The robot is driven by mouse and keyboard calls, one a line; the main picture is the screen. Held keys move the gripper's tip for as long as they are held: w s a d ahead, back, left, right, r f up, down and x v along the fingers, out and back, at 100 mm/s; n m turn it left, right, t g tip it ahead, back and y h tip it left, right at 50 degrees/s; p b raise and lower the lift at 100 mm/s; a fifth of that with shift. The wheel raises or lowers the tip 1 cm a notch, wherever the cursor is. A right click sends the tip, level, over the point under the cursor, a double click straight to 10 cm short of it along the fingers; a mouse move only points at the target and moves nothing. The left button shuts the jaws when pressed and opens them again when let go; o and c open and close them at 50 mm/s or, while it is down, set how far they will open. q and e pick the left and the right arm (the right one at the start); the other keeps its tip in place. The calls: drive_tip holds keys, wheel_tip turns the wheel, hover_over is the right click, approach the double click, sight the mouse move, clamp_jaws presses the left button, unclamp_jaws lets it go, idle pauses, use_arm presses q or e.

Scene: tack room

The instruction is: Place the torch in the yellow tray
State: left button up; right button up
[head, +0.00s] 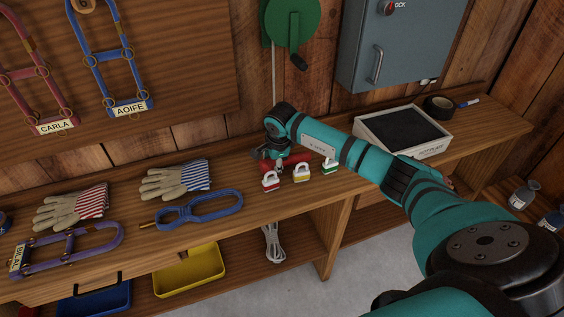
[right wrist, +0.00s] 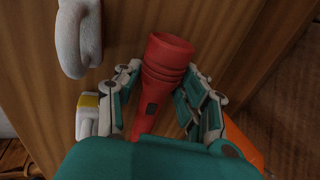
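The red torch (head: 297,160) lies on the wooden bench behind the padlocks, partly hidden by my right arm. My right gripper (head: 272,158) is down at it. In the right wrist view the torch (right wrist: 165,75) lies between the two fingers of my right gripper (right wrist: 163,88), its wide head pointing away. The fingers are spread, with a visible gap beside the torch, so the gripper looks open around it. The yellow tray (head: 195,272) is on the lower shelf, below the bench's front edge, and looks empty. My left gripper is not in view.
Red, yellow (head: 302,173) and green padlocks stand close in front of the torch. Gloves (head: 175,180) and a blue shackle-shaped frame (head: 200,210) lie to the left. A blue tray (head: 95,300) and a white cable coil (head: 273,243) flank the yellow tray. A foam-lined box (head: 403,130) stands right.

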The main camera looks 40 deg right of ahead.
clamp_jaws()
drive_tip(key=shift+r, duration=0.15)
